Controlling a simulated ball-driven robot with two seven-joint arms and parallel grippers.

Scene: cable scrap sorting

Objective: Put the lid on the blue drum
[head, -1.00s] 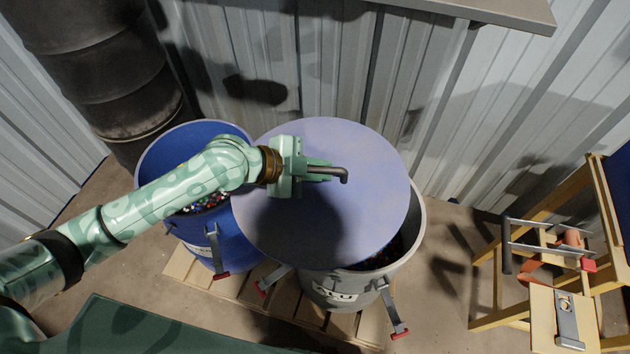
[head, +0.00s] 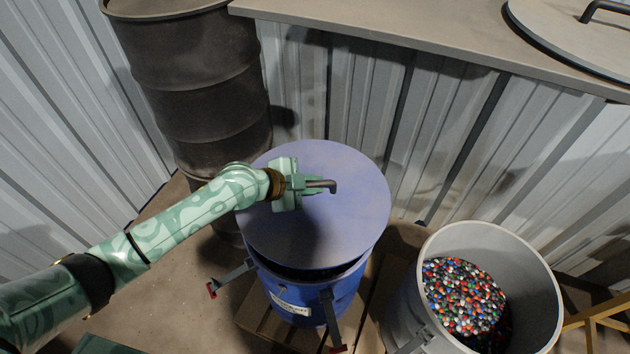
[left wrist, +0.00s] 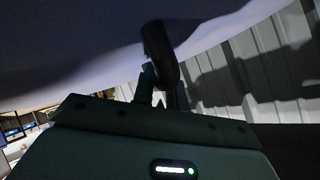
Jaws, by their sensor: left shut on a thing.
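The blue drum (head: 333,297) stands at the middle of the head view, its top mostly hidden by the round blue-grey lid (head: 340,230). My left gripper (head: 318,185) is shut on the lid's dark bar handle. The lid is over the drum, and a dark gap shows between the lid's near edge and the drum rim, so it looks raised or tilted there. In the left wrist view the dark handle (left wrist: 160,52) stands between the fingers, with the lid's surface (left wrist: 90,50) above. My right gripper is not in view.
A grey drum (head: 548,290) filled with coloured granules stands open to the right. A dark, rusty drum (head: 205,90) stands behind left. A shelf (head: 400,45) at the back holds another lid (head: 560,35) with a handle. Open clamps (head: 232,277) stick out from the blue drum.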

